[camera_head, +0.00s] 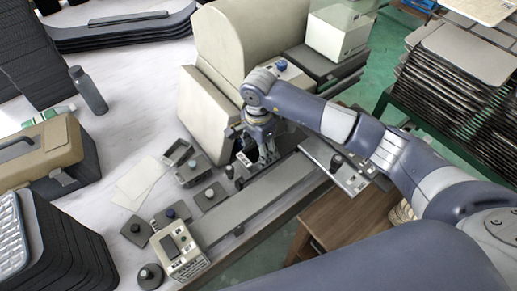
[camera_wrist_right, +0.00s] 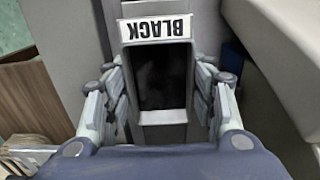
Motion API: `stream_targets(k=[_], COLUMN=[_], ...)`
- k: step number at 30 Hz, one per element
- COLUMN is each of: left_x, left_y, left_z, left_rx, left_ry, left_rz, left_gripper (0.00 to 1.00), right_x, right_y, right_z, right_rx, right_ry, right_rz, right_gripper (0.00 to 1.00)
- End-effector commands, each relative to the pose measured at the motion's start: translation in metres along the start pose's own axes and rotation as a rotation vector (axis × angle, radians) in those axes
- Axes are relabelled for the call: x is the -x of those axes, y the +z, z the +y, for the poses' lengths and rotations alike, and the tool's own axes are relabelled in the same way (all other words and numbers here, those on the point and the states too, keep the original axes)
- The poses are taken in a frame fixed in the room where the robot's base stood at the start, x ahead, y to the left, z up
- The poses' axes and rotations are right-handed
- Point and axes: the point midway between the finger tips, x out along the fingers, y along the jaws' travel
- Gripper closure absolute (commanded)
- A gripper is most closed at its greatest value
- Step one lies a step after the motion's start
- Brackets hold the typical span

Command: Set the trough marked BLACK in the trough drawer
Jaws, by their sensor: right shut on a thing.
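In the right wrist view a grey, open-topped trough (camera_wrist_right: 160,116) with a dark hollow carries a white label reading BLACK, upside down in that picture. My right gripper (camera_wrist_right: 161,108) has a finger on each side of the trough, shut on it. In the head view my right gripper (camera_head: 264,158) points down beside the cream machine (camera_head: 240,45), above the far side of the long grey bar (camera_head: 250,203). The gripper largely hides the trough there. I cannot make out which part is the trough drawer. My left gripper is not in view.
Small grey pieces with dark knobs (camera_head: 210,196) stand on the pale table left of the bar. A labelled box (camera_head: 180,252) sits at the bar's near end. A tan case (camera_head: 42,150) and dark bottle (camera_head: 89,90) stand left.

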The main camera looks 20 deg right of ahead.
Motion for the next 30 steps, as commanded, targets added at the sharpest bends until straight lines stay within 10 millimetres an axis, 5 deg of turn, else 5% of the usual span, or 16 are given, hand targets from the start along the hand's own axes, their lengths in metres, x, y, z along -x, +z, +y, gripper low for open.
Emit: stream_targets(k=[5,6,8,23,30], left_x=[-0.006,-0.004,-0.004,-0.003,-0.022], left_y=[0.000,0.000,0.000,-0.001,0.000], left_z=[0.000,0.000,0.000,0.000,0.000], left_rx=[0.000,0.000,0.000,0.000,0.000], left_ry=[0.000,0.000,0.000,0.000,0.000], left_rz=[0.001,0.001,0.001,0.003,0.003], left_gripper=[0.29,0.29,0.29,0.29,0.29], right_x=[-0.004,-0.003,-0.003,0.005,0.052], right_y=[0.000,0.000,0.000,-0.001,-0.001], right_z=[0.000,0.000,0.000,-0.001,-0.002], right_rx=[0.000,0.000,0.000,0.000,0.001], right_ry=[-0.001,0.000,0.001,-0.003,-0.007], right_rz=[0.001,0.001,0.001,0.001,0.004], right_gripper=[0.81,0.42,0.29,0.29,0.29])
